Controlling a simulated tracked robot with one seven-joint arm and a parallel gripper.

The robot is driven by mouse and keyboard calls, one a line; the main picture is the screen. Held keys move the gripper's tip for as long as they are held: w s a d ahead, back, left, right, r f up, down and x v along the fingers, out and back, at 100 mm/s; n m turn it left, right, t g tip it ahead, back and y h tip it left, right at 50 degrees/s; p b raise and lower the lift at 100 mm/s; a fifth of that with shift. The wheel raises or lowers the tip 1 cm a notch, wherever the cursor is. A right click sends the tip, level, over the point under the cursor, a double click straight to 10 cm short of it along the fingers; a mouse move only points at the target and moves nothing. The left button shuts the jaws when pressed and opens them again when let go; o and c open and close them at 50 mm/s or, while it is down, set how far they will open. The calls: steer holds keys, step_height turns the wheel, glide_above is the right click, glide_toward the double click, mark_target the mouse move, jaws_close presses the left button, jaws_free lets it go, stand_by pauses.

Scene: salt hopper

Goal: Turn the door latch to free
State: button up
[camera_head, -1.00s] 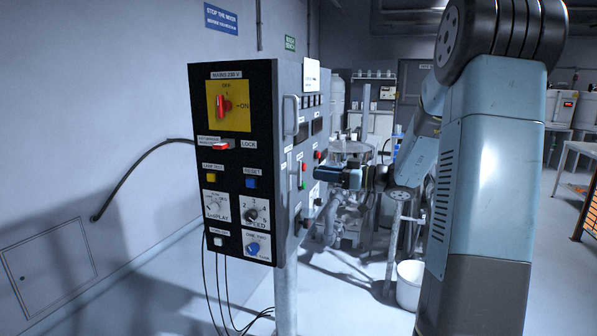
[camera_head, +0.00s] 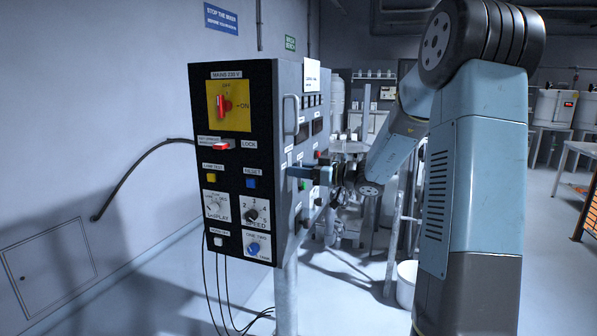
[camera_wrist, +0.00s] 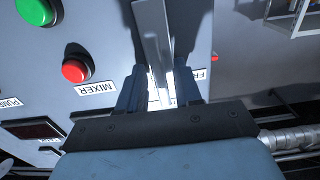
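The door latch, a flat grey bar (camera_wrist: 152,35), rises from between the fingers of my gripper (camera_wrist: 160,88) in the wrist view. One finger stands on each side of it; whether both press on it I cannot tell. A partly covered label beginning "FR" (camera_wrist: 198,75) lies right of the bar. In the head view my gripper (camera_head: 301,172) is at the right-hand face of the control cabinet (camera_head: 287,90), and I cannot make out the latch there.
Near the latch in the wrist view are a red button (camera_wrist: 76,70) labelled MIXER and a green button (camera_wrist: 35,12). A bar handle (camera_head: 291,115) is on the same face. The black front panel (camera_head: 264,90) carries several switches and knobs. A white bucket (camera_head: 406,284) stands on the floor.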

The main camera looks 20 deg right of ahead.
jaws_close()
steer(key=shift+a, duration=0.15)
steer(key=shift+d+m, duration=0.2)
steer(key=shift+m, duration=0.2)
steer(key=shift+w+m, duration=0.15)
steer(key=shift+m, duration=0.75)
steer(key=m, duration=1)
steer(key=f+m, duration=0.1)
steer(key=m, duration=0.4)
steer(key=shift+w+d+f, duration=0.1)
steer(key=shift+w+d, duration=0.2)
steer(key=shift+d, duration=0.1)
steer(key=shift+m, duration=0.3)
